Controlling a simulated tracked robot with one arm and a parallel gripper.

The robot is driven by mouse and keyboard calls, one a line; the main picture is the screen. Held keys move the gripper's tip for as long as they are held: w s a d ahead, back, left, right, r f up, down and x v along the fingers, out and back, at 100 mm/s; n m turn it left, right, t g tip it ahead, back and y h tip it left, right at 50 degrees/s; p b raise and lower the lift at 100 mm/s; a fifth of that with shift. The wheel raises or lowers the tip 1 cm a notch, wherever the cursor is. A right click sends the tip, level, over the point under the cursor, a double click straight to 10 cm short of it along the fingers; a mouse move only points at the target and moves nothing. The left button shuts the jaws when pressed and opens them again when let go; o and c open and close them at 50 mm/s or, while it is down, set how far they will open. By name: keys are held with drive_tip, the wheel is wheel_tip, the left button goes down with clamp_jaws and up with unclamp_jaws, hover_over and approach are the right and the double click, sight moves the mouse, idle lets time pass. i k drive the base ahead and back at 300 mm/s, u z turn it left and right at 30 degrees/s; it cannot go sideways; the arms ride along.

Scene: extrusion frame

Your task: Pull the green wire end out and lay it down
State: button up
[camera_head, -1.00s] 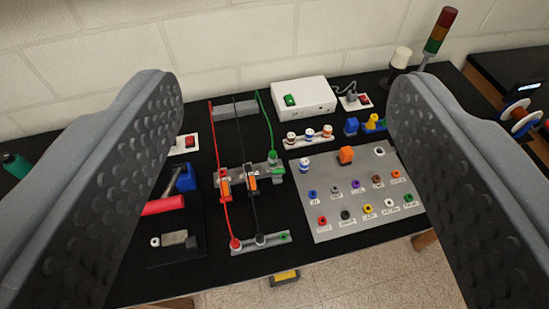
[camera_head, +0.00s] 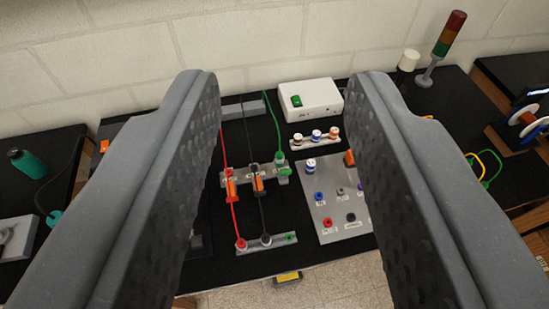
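The green wire (camera_head: 274,118) comes down from a grey block at the back. Its lower end, a green plug (camera_head: 280,156), sits at the right end of the grey middle terminal strip (camera_head: 243,178), by a green piece (camera_head: 285,171). How deep the plug sits is too small to tell. My gripper (camera_head: 284,85) is open and empty. Its two large fingers frame the wires left and right, without visibly touching them. The front strip (camera_head: 263,246) has a green socket (camera_head: 290,237) with no wire in it.
A red wire (camera_head: 226,150) and a black wire (camera_head: 247,130) run left of the green one to the front strip, past orange pieces (camera_head: 257,184). A white box (camera_head: 310,100), a small post rack (camera_head: 315,138) and a grey socket panel (camera_head: 325,205) stand to the right.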

sight(279, 156)
drive_tip(key=u, duration=2.95)
drive_tip(key=k, duration=1)
drive_tip(key=z, duration=1.95)
drive_tip(key=i, duration=0.55)
drive_tip(key=z, duration=0.05)
